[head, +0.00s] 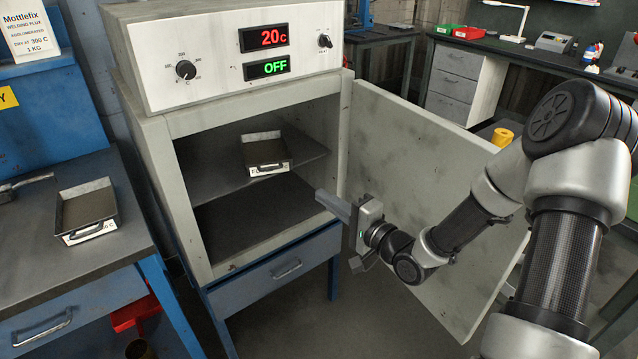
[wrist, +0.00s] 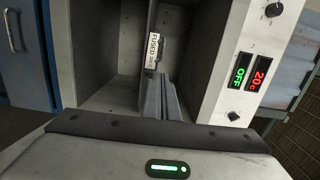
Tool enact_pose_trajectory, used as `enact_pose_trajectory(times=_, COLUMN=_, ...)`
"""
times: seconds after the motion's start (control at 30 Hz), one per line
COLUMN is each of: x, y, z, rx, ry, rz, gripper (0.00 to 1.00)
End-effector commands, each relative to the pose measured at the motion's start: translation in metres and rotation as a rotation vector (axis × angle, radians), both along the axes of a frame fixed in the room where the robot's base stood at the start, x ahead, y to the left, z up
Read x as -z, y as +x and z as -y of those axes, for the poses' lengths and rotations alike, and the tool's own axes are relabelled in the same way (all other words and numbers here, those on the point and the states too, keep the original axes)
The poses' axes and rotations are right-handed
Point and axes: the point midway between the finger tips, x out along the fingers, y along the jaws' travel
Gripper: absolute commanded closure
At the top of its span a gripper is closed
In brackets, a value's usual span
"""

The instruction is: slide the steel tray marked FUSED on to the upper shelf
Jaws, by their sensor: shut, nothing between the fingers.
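The steel tray marked FUSED (head: 266,150) lies on the upper shelf (head: 213,172) inside the open oven, its handle and label facing out near the shelf's front edge. The label (wrist: 153,48) reads FUSED in the wrist view and is partly covered by the handle in the head view. My gripper (head: 322,196) is in front of the oven opening, to the right of and below the tray, apart from it. Its fingers (wrist: 162,80) are shut and empty, pointing toward the oven.
The oven door (head: 425,190) stands open on the right, behind my arm. A second steel tray (head: 85,207) sits on the left bench (head: 85,265); its label is too small to read. The lower oven space (head: 250,222) is empty. The oven display (head: 268,68) reads OFF.

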Motion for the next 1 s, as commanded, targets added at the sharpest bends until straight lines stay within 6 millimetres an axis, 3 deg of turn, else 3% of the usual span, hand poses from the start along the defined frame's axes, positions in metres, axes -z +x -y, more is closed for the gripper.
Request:
enact_pose_trajectory(times=0.23, x=0.000, y=0.018, z=-0.019, rx=-0.008, ry=0.017, rz=0.003, gripper=1.00)
enact_pose_trajectory(times=0.7, x=0.000, y=0.092, z=-0.077, rx=-0.005, ry=0.015, rz=0.002, gripper=1.00)
enact_pose_trajectory(times=1.0, x=-0.002, y=0.108, z=-0.088, rx=-0.003, ry=0.016, rz=0.000, gripper=1.00)
